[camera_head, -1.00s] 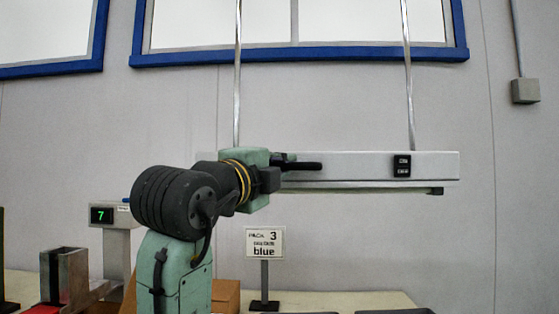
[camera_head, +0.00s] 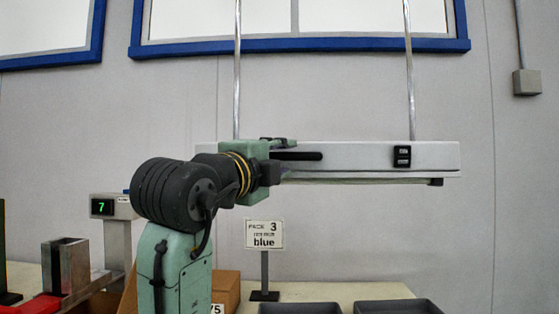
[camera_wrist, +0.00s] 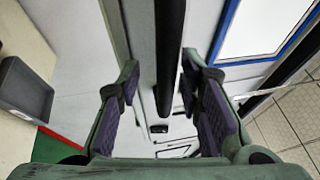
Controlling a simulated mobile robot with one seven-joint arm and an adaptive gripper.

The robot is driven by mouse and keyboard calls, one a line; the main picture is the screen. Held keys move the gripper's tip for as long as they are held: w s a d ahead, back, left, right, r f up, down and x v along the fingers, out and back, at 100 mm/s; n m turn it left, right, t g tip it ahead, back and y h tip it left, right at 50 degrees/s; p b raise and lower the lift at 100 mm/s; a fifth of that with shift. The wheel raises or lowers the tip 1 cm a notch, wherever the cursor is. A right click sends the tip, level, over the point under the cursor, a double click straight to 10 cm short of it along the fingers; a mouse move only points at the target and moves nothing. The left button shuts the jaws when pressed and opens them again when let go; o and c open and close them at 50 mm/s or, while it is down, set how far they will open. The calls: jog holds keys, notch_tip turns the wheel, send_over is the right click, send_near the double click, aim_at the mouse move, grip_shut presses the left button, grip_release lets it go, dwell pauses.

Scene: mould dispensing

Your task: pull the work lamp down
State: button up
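The work lamp (camera_head: 370,158) is a long white bar hung level on two shiny rods in front of the wall. A black switch box sits on its face. A black handle bar (camera_head: 300,156) sticks out near the lamp's left end. My gripper (camera_head: 278,158) is at that end of the lamp, by the handle. In the wrist view, the gripper (camera_wrist: 160,92) is open. The black handle (camera_wrist: 168,45) runs between its purple-padded fingers, with gaps visible beside it. My gripper hides part of the lamp's left end.
Below are a "Pack 3 blue" sign (camera_head: 265,235), dark bins (camera_head: 385,307), a cardboard box (camera_head: 226,290) and a display reading 7 (camera_head: 103,207). Blue-framed windows (camera_head: 300,46) are behind. The space just under the lamp's right half is clear.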

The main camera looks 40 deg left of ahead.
jog(key=v, duration=1.2)
dwell(0.3)
